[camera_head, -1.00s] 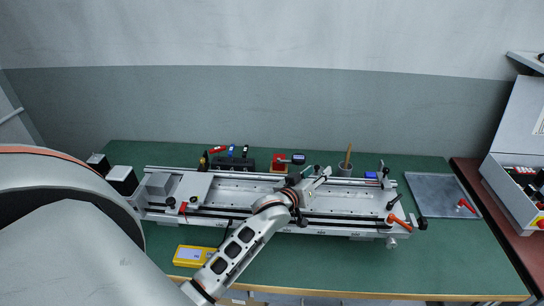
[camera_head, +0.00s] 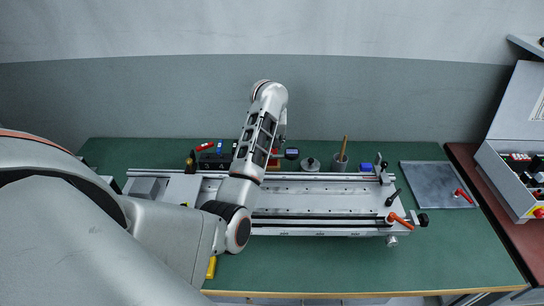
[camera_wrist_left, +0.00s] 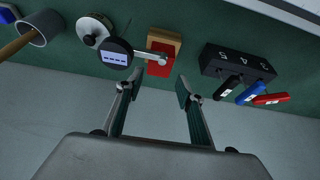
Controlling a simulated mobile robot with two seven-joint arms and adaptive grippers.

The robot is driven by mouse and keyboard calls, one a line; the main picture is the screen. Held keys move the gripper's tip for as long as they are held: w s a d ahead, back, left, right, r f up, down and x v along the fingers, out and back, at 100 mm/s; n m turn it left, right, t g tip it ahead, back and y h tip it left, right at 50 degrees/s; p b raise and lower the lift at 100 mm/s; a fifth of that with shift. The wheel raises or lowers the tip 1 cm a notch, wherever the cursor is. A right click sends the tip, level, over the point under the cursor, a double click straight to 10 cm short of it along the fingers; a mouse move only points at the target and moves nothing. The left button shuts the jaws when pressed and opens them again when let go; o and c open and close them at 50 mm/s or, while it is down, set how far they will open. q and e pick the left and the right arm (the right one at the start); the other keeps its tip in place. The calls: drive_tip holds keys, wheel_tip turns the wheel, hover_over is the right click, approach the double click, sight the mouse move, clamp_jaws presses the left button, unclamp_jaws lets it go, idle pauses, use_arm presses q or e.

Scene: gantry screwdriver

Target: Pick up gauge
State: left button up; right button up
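The gauge (camera_head: 291,154) has a round dark head with a digital display. In the left wrist view the gauge (camera_wrist_left: 115,52) shows its pale stem running to a red holder (camera_wrist_left: 158,68) on a wooden block (camera_wrist_left: 164,38). In the head view my arm partly covers this holder. My left gripper (camera_wrist_left: 157,88) is open and empty, its two fingers spread on the near side of the red holder and apart from it. In the head view my left arm hides its fingertips. My right gripper is in neither view.
A black numbered block (camera_wrist_left: 238,64) with red, blue and black handles lies beside the holder. A round metal piece (camera_head: 310,164) and a cup with a stick (camera_head: 341,161) stand on the other side. The long rail fixture (camera_head: 320,200) fills the bench's middle.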

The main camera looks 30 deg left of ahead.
sight(271, 152)
use_arm(q)
drive_tip(key=x, duration=0.7)
drive_tip(key=shift+f, duration=0.3)
drive_tip(key=shift+r, duration=0.1)
clamp_jaws()
